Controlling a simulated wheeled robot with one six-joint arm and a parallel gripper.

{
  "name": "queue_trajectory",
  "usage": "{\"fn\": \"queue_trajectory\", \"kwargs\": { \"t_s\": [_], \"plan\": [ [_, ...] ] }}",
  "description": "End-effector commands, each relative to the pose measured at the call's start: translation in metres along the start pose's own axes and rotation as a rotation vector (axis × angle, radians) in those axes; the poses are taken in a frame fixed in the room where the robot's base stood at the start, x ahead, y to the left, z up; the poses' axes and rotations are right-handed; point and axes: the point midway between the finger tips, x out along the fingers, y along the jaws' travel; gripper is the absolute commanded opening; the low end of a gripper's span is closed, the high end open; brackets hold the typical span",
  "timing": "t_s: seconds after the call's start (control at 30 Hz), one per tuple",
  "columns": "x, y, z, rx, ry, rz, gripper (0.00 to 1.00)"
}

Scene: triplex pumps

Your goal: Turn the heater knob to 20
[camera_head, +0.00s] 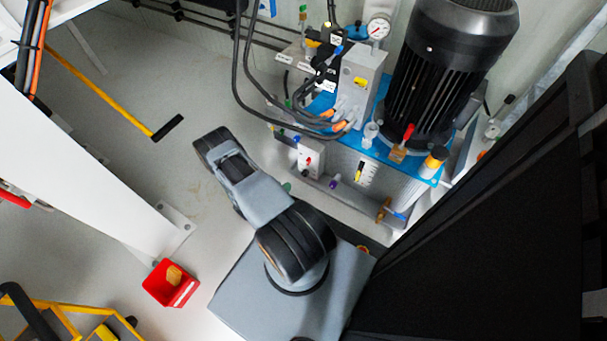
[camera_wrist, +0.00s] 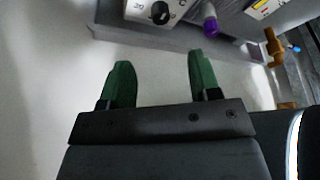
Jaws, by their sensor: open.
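The heater knob (camera_wrist: 160,13) is a small black round knob on a pale panel at the top edge of the wrist view. Printed marks sit beside it; one to its left looks like an inverted 20, and the top of the panel is cut off. My gripper (camera_wrist: 163,75) is open, its two green fingers apart with nothing between them. The knob lies beyond the fingertips, apart from them. In the head view a small pale box (camera_head: 311,158) on the pump unit's front may carry the knob, but it is too small to tell.
A purple-capped fitting (camera_wrist: 210,20) stands close right of the knob, and a brass valve (camera_wrist: 274,45) is further right. In the head view the pump unit has a large black motor (camera_head: 440,70) and loose black hoses (camera_head: 240,70). A red bin (camera_head: 171,284) is on the floor.

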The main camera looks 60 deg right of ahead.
Motion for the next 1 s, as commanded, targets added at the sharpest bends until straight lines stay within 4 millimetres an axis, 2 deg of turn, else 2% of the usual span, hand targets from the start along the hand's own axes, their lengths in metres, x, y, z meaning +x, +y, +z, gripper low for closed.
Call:
{"fn": "queue_trajectory", "kwargs": {
  "t_s": [0.17, 0.4, 0.6, 0.8, 1.0],
  "plan": [
    [0.028, 0.001, -0.006, -0.004, 0.002, -0.003, 0.57],
    [0.076, 0.001, -0.006, -0.002, 0.002, -0.003, 0.57],
    [0.107, 0.001, -0.004, -0.002, 0.001, -0.002, 0.57],
    [0.126, 0.001, -0.003, -0.003, 0.0, 0.0, 0.57],
    [0.133, 0.0, -0.002, -0.005, -0.001, 0.001, 0.57]
  ]
}}
